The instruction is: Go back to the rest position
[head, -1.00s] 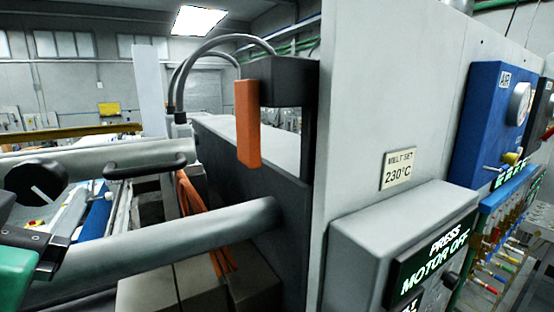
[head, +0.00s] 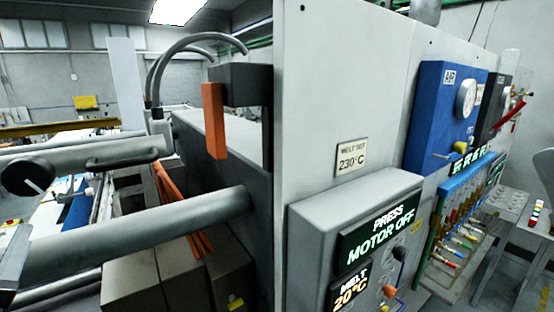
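Neither of my grippers can be made out in the head view. A grey press panel fills the middle, with a control box (head: 345,228) whose display (head: 378,228) reads "PRESS MOTOR OFF". A lower display (head: 351,289) reads "MELT 20°C". A plate (head: 351,157) above the box reads "MELT SET 230°C". A black knob (head: 28,175) shows at the left edge.
Thick grey bars (head: 130,243) run from the left to the press. An orange block (head: 214,120) hangs beside the press panel. A blue AIR panel (head: 440,115) with a gauge is on the right. A grey table (head: 505,200) stands at the far right.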

